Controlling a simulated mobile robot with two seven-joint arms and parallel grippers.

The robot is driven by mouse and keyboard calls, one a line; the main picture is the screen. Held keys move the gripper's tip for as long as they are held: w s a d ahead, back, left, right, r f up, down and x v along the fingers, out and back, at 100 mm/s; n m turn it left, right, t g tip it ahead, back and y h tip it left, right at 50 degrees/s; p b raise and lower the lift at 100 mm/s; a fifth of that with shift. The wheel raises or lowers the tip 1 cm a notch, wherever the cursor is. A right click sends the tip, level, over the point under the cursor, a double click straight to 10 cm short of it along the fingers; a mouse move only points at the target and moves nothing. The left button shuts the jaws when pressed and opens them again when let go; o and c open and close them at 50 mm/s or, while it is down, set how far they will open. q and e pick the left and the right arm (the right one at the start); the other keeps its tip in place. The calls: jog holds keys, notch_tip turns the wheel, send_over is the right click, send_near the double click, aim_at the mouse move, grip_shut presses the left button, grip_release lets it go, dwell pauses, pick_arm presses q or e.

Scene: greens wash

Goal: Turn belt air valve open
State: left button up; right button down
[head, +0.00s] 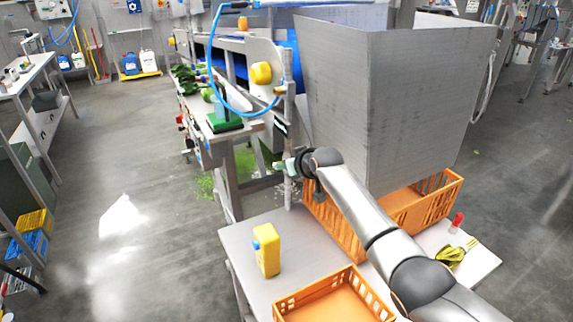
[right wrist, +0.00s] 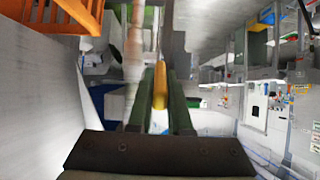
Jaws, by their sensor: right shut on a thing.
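The belt air valve is on a thin upright pipe (head: 288,188) at the near end of the belt machine. My right gripper (head: 283,166) reaches this pipe from the right, and its pale green fingers are beside it. In the right wrist view, my right gripper (right wrist: 161,98) is shut on a yellow handle (right wrist: 160,84), which I take for the valve's handle. The blurred pipe (right wrist: 133,55) stands just left of it. In the head view the handle is hidden by the gripper, and I cannot tell how far it is turned. My left gripper is not in view.
A blue hose (head: 216,62) loops to the pipe above my gripper. A grey panelled bin (head: 400,100) stands right of it, over orange crates (head: 438,200). A yellow jug (head: 267,252) and an orange crate (head: 335,297) stand on the near table (head: 240,240).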

jog(key=shift+r+g, duration=0.1)
jog(key=shift+g, duration=0.2)
dwell(0.4)
jog(key=c, duration=0.8)
grip_release()
jog(key=shift+w, duration=0.1)
jog(key=shift+c, duration=0.2)
jog(key=shift+r, duration=0.15)
jog(key=v, duration=1.2)
jog(key=shift+s, duration=0.2)
